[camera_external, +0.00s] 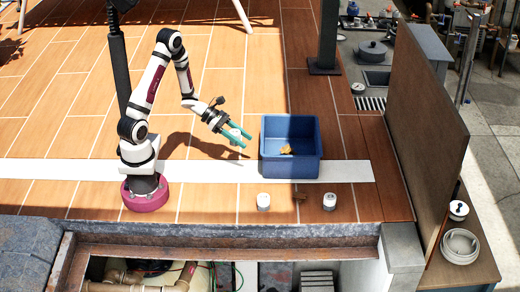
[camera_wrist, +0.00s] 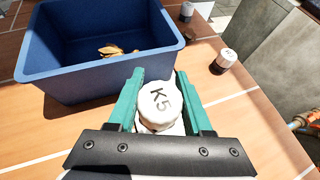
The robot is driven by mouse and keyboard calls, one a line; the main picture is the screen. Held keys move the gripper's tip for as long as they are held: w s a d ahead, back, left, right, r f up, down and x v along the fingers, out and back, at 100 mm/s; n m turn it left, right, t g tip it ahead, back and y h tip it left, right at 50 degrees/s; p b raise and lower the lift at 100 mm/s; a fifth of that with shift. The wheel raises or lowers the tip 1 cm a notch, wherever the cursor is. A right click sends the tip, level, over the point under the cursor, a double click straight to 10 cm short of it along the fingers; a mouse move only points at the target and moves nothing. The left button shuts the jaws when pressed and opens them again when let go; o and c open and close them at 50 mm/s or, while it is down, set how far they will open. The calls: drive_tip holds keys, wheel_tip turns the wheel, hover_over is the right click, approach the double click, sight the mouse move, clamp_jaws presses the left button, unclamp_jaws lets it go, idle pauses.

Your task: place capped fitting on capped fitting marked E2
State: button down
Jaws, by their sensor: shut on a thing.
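My gripper (camera_external: 240,138) is shut on a white capped fitting, with a green finger on each side of it. In the wrist view the held fitting (camera_wrist: 158,105) shows the mark K5 on its cap. It is held above the wooden deck, to the left of the blue bin in the external view. Two white capped fittings stand upright on the deck in front of the bin, one nearer the bin's left side (camera_external: 263,201) and one further right (camera_external: 329,201). Their marks are too small to read, so I cannot tell which is E2.
The open blue bin (camera_external: 291,171) holds a small tan object (camera_external: 286,150). A small brown object (camera_external: 299,194) lies between the two fittings. Another capped fitting (camera_external: 358,88) stands behind. A tall wooden panel (camera_external: 426,115) rises at right, and an open pit lies along the front edge.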

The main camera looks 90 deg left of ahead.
wheel_tip(320, 180, up, 11)
drive_tip(key=w+d+m+g+h, duration=0.1)
drive_tip(key=w+d+m, duration=0.1)
drive_tip(key=w+d, duration=0.5)
drive_tip(key=w+d+m+g+h, duration=0.1)
drive_tip(key=w+d, duration=0.4)
drive_tip(key=w, duration=0.5)
drive_tip(key=w+d+m+g+h, duration=0.1)
drive_tip(key=w+d, duration=0.3)
drive_tip(key=d, duration=0.6)
drive_tip(key=w+d+m+h, duration=0.1)
drive_tip(key=w+d, duration=0.2)
drive_tip(key=d, duration=0.8)
hover_over(330, 202)
drive_tip(key=w, duration=0.2)
wheel_tip(330, 202, down, 12)
drive_tip(key=shift+f, duration=1.95)
drive_tip(key=shift+f, duration=0.15)
